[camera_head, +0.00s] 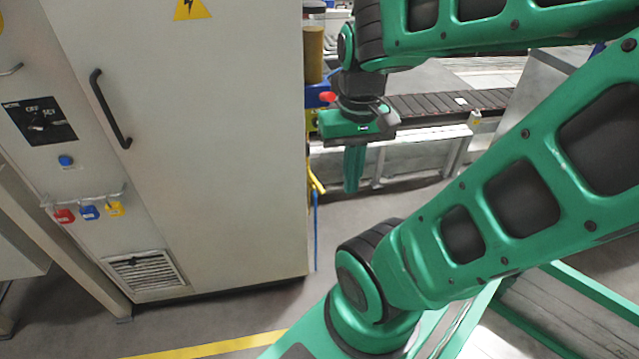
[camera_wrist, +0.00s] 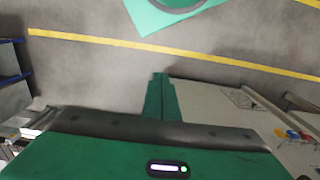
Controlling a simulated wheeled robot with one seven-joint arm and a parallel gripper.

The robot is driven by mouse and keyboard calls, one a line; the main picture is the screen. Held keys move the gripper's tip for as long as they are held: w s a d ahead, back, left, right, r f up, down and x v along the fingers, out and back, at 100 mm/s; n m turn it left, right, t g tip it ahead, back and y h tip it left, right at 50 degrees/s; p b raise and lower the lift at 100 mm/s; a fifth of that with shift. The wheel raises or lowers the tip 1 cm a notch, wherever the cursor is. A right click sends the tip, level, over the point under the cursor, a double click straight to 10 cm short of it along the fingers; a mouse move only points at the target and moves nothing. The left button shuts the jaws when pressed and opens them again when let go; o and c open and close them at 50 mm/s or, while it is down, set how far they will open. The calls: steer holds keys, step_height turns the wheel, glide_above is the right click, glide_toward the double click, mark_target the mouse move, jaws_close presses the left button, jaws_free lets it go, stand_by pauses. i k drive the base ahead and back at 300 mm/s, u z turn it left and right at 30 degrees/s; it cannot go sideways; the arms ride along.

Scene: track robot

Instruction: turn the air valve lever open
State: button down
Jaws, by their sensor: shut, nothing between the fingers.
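My gripper (camera_head: 354,185) hangs pointing down to the right of the grey cabinet's right edge, with its green fingers together and nothing between them. In the wrist view its fingers (camera_wrist: 161,85) also show shut, above the grey floor. Left of the gripper, partly hidden by the cabinet edge, are a small red part (camera_head: 328,97) beside a blue body (camera_head: 313,96) and a yellow bent part (camera_head: 317,184) lower down. I cannot tell for sure which of these is the air valve lever. The gripper appears apart from the yellow part.
The tall grey cabinet (camera_head: 220,130) fills the left, with a black handle (camera_head: 110,108) and hanging coloured tags (camera_head: 88,212). A brown cylinder (camera_head: 313,55) and a blue hose (camera_head: 316,232) show at its right edge. A conveyor (camera_head: 440,103) runs behind the gripper. A yellow line (camera_head: 215,347) crosses the floor.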

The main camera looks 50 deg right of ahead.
mark_target(312, 177)
steer(key=u, duration=1.7)
steer(key=k, duration=1.2)
steer(key=z, duration=1.65)
steer(key=i, duration=1)
